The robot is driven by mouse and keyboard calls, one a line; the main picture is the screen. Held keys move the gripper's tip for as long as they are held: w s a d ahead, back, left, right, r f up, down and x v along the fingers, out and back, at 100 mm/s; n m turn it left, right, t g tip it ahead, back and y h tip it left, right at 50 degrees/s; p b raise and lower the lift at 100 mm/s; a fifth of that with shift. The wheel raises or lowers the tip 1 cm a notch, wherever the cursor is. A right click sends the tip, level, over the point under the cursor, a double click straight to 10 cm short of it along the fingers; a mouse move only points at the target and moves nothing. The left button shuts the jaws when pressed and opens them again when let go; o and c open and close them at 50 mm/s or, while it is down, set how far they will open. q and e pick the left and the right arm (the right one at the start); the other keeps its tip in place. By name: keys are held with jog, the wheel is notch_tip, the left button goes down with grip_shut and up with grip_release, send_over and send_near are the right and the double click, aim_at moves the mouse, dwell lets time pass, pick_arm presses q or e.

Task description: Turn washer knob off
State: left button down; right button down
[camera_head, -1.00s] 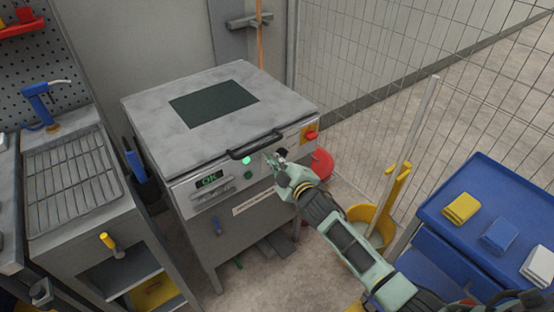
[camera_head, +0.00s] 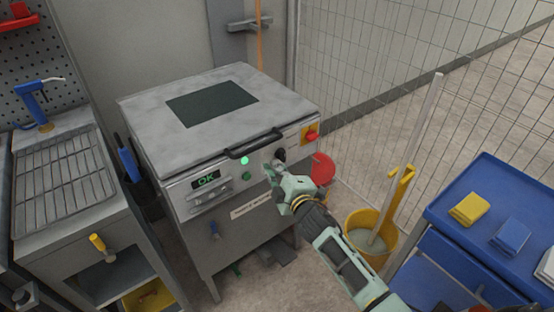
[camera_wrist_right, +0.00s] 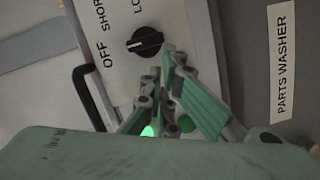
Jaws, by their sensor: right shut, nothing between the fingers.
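The parts washer (camera_head: 175,145) is a grey cabinet with a control panel on its front. Its black knob (camera_head: 280,155) sits on the panel right of the handle; in the right wrist view the knob (camera_wrist_right: 145,42) shows clearly beside the labels OFF, SHORT and a partly hidden LO... A pale mark on the knob lies on its side toward OFF. My right gripper (camera_head: 270,170) is shut and empty, just below and left of the knob; in the wrist view its fingertips (camera_wrist_right: 172,58) are close to the knob, seemingly apart from it. My left gripper is not in view.
A black bar handle (camera_head: 255,145), a green lit lamp (camera_head: 245,160) and a display reading OK (camera_head: 206,180) are near the knob. A red button (camera_head: 311,135) sits to its right. A yellow mop bucket (camera_head: 370,238) and a blue cart (camera_head: 490,225) stand at right.

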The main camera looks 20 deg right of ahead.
jog(key=shift+d+f, duration=0.15)
jog(key=shift+f, duration=0.15)
dwell(0.4)
